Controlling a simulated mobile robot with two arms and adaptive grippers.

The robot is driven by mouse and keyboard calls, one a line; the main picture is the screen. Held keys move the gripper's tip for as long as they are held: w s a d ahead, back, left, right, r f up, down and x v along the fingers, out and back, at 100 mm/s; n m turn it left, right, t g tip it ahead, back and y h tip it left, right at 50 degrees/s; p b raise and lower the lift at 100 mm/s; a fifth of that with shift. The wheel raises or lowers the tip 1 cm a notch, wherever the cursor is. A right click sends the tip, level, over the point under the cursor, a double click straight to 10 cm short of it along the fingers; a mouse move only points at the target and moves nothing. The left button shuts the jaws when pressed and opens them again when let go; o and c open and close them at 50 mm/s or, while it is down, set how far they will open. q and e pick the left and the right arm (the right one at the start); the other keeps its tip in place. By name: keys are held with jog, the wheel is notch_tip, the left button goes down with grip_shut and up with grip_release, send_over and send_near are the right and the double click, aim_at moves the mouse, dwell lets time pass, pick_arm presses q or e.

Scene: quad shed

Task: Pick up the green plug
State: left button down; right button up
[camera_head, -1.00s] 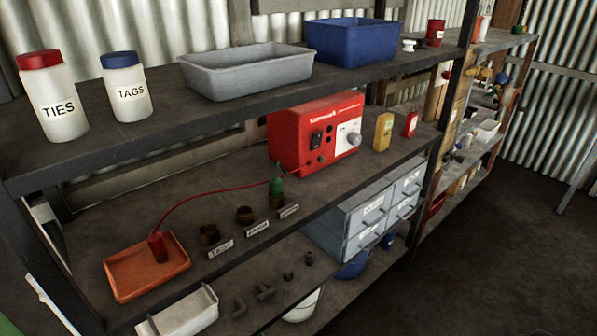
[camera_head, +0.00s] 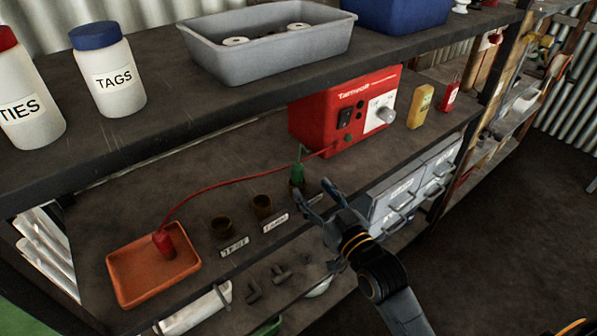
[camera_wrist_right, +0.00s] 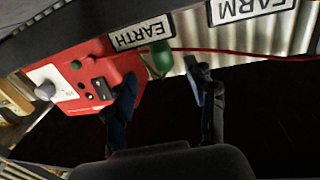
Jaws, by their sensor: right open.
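The green plug (camera_head: 297,174) stands upright in the rearmost of three small brown holders on the middle shelf, in front of the red box (camera_head: 325,125). My right gripper (camera_head: 317,203) is open and empty, just in front of and below the plug, near the shelf's front edge. In the wrist view its fingers (camera_wrist_right: 165,80) are spread, with the plug beyond the gap between them. The gripper does not appear to touch the plug.
A red lead runs to a red plug (camera_head: 164,244) in the orange tray (camera_head: 122,276). Two brown holders (camera_head: 222,228) stand left of the green plug. Grey drawers (camera_head: 392,205) lie right of my gripper. The upper shelf overhangs the back, carrying a grey tub (camera_head: 270,60).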

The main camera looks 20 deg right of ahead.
aim_at(300, 176)
jog(key=shift+w+a, duration=0.15)
jog(key=shift+w, duration=1.05)
jog(key=shift+w+a+r+p, duration=0.15)
jog(key=shift+w+p, duration=0.15)
jog(key=shift+w, duration=0.2)
jog(key=w, duration=0.2)
jog(key=w+a, duration=0.1)
jog(key=w, duration=0.1)
jog(key=shift+w+p, duration=0.2)
jog(key=shift+p, duration=0.2)
jog(key=shift+s, duration=0.1)
jog(key=shift+c, duration=0.2)
jog(key=c, duration=1.1)
grip_shut()
